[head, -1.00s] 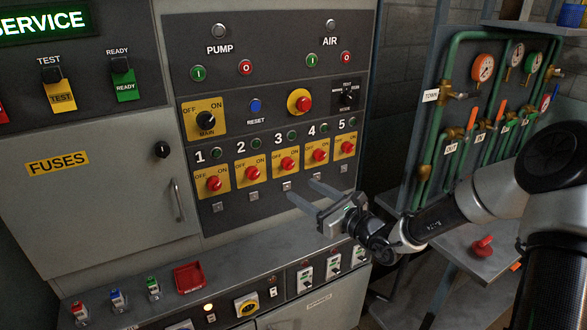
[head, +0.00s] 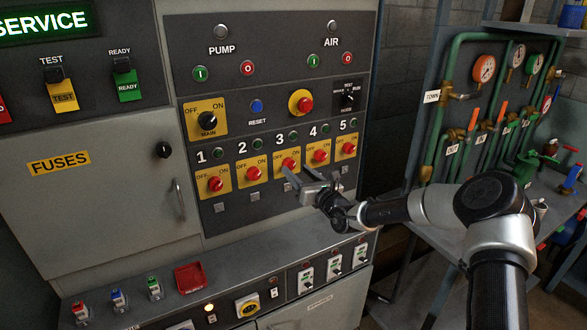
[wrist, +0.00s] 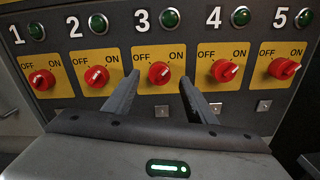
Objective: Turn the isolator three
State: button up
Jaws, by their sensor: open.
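Isolator three is a red rotary knob (head: 288,164) on a yellow plate marked OFF and ON, under the number 3 on the dark panel. In the wrist view the knob (wrist: 159,73) shows centred between my fingers, with a small pale mark on its face; I cannot tell its exact setting. My gripper (head: 294,172) is open and empty, pointing at the panel just in front of this knob. In the wrist view my gripper (wrist: 159,79) has one finger on each side of the knob. Whether the fingers touch it is unclear.
Isolator two (wrist: 97,76) and isolator four (wrist: 224,70) sit close on either side. Green lamps are above the knobs and small square tags below. A ledge with switches and a red tray (head: 189,277) juts out below. Pipes and gauges (head: 484,68) stand at the right.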

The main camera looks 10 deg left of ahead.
aim_at(292, 166)
jog(key=shift+x, duration=1.75)
jog(key=c, duration=1)
jog(key=shift+c, duration=0.2)
